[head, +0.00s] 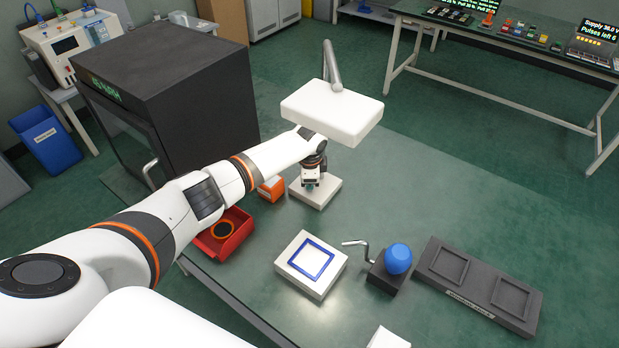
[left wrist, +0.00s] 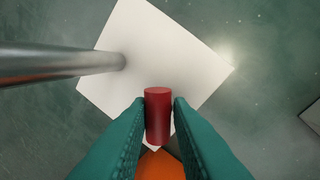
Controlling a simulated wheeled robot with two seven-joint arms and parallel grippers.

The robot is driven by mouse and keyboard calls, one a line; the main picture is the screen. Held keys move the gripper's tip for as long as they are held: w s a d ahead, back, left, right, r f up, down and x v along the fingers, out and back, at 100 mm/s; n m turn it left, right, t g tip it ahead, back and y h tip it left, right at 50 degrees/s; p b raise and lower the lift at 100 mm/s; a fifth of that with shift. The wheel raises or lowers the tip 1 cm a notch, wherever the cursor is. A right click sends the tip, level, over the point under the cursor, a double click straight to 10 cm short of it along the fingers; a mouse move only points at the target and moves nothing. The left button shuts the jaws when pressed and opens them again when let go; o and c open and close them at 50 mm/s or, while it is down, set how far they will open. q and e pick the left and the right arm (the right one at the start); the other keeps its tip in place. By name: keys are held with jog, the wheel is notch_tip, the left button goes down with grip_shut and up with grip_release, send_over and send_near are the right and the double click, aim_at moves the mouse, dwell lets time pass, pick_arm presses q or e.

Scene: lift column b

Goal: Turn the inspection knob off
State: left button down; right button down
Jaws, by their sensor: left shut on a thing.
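The inspection station has a white base (head: 317,192) on the green table and a white slab-like head (head: 332,112) on a grey metal post above it. The white base also shows in the left wrist view (left wrist: 190,75), with the post rising at its left. A red cylindrical knob (left wrist: 158,115) stands between the teal fingers of my left gripper (left wrist: 159,102), which is shut on it. In the head view my left gripper (head: 311,183) is low over the base, and the knob is hidden there. My right gripper is not in view.
A dark cabinet (head: 170,80) stands behind my left arm. An orange block (head: 271,188) and a red tray (head: 241,240) lie beside the arm. A white block with a blue frame (head: 292,276), a blue-knobbed crank (head: 398,259) and a dark two-pocket fixture (head: 478,290) stand nearer.

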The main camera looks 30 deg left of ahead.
pick_arm(q)
jog(key=shift+d+r+n+p, duration=0.1)
jog(key=shift+n+p, duration=0.45)
jog(key=shift+n, duration=0.65)
jog(key=n, duration=0.2)
jog(key=shift+n+g+y+p, duration=0.3)
jog(key=shift+n+g+y, duration=0.1)
jog(key=shift+w+n, duration=0.1)
jog(key=shift+n, duration=1.1)
jog(key=shift+n+g, duration=0.4)
jog(key=shift+n, duration=1.1)
jog(key=c, duration=1.3)
grip_release()
